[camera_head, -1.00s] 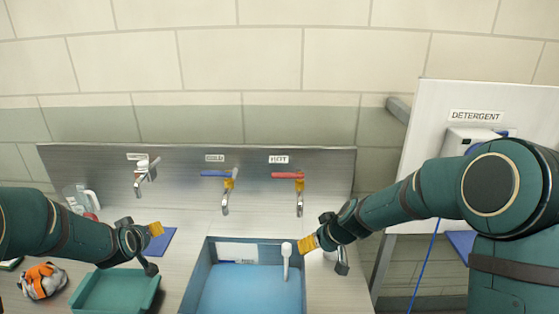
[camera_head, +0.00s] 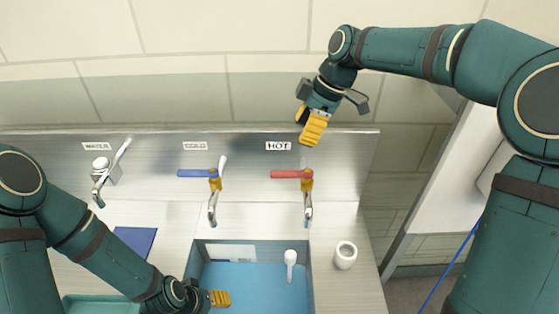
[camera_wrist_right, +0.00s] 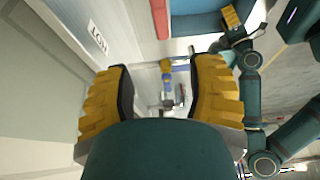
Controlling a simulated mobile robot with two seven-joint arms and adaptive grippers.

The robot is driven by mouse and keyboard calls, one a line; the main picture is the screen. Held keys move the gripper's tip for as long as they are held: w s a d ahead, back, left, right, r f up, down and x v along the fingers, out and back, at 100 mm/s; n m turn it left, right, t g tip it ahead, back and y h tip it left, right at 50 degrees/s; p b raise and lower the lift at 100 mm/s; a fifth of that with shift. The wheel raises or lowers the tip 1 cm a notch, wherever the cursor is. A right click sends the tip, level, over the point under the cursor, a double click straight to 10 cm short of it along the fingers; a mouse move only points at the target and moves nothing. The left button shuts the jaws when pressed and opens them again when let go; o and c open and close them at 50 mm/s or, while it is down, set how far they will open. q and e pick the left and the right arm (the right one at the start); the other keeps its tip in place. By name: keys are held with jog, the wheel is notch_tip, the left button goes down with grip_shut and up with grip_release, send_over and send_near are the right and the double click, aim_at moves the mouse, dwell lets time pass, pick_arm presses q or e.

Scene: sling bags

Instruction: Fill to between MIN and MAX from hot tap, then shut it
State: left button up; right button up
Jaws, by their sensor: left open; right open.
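The hot tap (camera_head: 307,186) has a red lever (camera_head: 291,174) pointing left and a spout (camera_head: 308,213) towards the blue basin (camera_head: 303,300). I see no stream from it. A pale marked plate (camera_head: 229,253) is on the basin's back wall; its marks and any water level cannot be read. My right gripper (camera_head: 312,130) is open and empty above the tap, apart from the lever. In the right wrist view its yellow fingers (camera_wrist_right: 160,95) are spread and the red lever (camera_wrist_right: 160,18) lies beyond them. My left gripper (camera_head: 219,298) is open over the basin's left part.
The cold tap (camera_head: 214,184) with a blue lever (camera_head: 196,173) and the water tap (camera_head: 103,170) stand left of it. A white long-handled thing (camera_head: 291,262) is in the basin. A white cup (camera_head: 345,255) stands to the right. A blue mat (camera_head: 135,241) lies left.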

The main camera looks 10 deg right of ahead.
aim_at(282, 172)
jog(key=x, duration=1.3)
jog(key=shift+f, duration=0.15)
jog(key=shift+s, duration=0.1)
grip_shut()
